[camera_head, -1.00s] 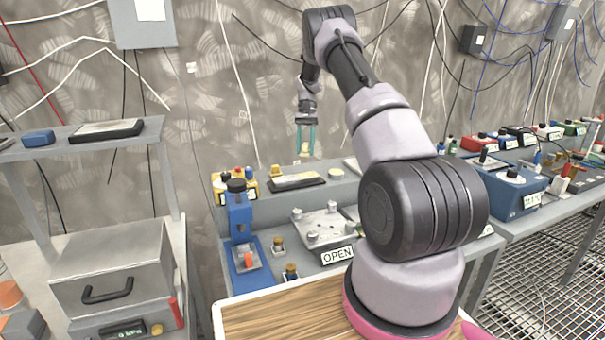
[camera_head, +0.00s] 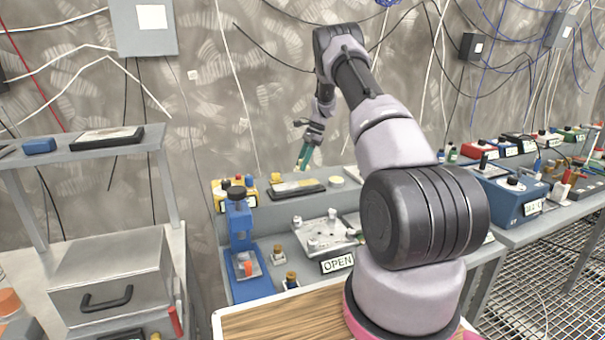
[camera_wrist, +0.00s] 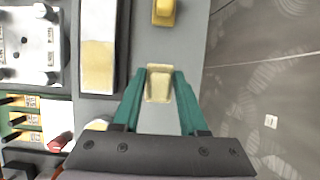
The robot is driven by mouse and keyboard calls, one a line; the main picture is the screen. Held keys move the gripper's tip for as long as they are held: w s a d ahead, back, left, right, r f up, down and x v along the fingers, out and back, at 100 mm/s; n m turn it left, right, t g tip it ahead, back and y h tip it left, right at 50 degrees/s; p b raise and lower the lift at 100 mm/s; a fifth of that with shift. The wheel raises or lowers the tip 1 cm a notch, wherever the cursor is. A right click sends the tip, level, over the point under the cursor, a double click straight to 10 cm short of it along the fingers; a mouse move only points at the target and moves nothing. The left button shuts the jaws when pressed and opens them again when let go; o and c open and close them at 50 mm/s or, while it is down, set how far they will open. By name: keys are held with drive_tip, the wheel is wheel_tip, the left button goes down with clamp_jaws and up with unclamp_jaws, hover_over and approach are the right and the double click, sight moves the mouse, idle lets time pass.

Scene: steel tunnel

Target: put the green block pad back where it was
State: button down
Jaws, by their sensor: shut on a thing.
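My gripper (camera_head: 303,166) is above the raised back shelf of the bench, fingers tilted down to the left. In the wrist view its teal fingers (camera_wrist: 159,76) are shut on a small pale yellow-tan block pad (camera_wrist: 158,86); it looks more yellow than green. The block's underside is hidden, so I cannot tell whether it touches the shelf. A black-framed flat stone (camera_head: 297,187), pale with a yellowish end, lies beside it; it also shows in the wrist view (camera_wrist: 98,40).
A small yellow piece (camera_head: 275,177) stands near the stone, and a round cream disc (camera_head: 336,182) lies to its right. A metal plate with posts (camera_head: 325,232) and a blue press (camera_head: 241,240) stand lower in front.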

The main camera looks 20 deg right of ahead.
drive_tip(key=shift+f, duration=1.9)
drive_tip(key=shift+f, duration=0.15)
drive_tip(key=shift+c, duration=2.2)
unclamp_jaws()
